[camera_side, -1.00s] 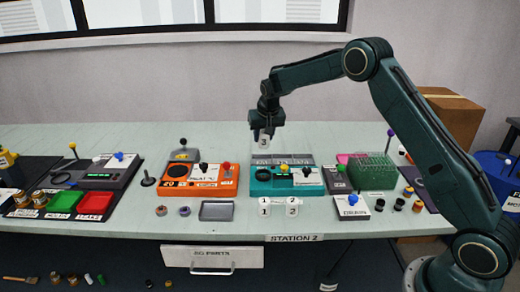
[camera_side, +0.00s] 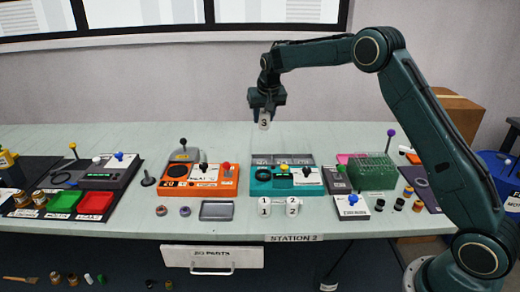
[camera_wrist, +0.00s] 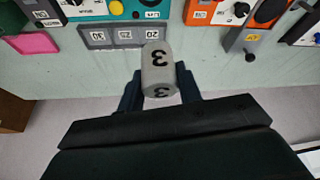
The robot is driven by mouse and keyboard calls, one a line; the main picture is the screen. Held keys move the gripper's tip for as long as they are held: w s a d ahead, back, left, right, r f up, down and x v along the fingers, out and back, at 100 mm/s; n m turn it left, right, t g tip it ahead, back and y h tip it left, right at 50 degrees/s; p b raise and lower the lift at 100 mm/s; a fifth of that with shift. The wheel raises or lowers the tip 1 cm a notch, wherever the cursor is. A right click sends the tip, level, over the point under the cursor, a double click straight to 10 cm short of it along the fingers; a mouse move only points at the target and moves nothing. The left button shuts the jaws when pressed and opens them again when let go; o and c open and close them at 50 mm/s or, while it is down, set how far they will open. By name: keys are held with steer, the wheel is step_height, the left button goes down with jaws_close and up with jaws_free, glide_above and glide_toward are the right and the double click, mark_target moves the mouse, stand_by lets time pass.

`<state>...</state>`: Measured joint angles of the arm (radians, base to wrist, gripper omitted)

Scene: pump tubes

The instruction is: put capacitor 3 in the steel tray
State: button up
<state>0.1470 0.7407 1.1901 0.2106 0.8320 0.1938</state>
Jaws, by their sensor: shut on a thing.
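Capacitor 3 (camera_side: 264,120) is a pale grey cylinder marked "3". My gripper (camera_side: 265,106) is shut on it and holds it upright, high above the back of the bench. In the wrist view, capacitor 3 (camera_wrist: 158,70) sits between my two dark fingers (camera_wrist: 158,92). The steel tray (camera_side: 217,211) is a shallow grey rectangle near the bench's front edge, lower left of my gripper. It looks empty. Capacitors 1 (camera_side: 264,207) and 2 (camera_side: 292,206) stand to the right of the tray.
The teal unit (camera_side: 287,180) and the orange unit (camera_side: 199,179) stand behind the tray, each with knobs or levers. A grey rack with labelled slots (camera_side: 281,159) lies behind the teal unit. Two small ring-like parts (camera_side: 185,211) sit left of the tray.

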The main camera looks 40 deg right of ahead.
steer(key=shift+w+a+f, duration=0.1)
steer(key=shift+a, duration=0.5)
steer(key=a+f, duration=0.3)
steer(key=a, duration=1.8)
glide_toward(216, 208)
steer(key=shift+w+d, duration=0.5)
steer(key=shift+w, duration=0.25)
steer(key=shift+f, duration=2.1)
steer(key=shift+f, duration=0.15)
steer(key=o, duration=1)
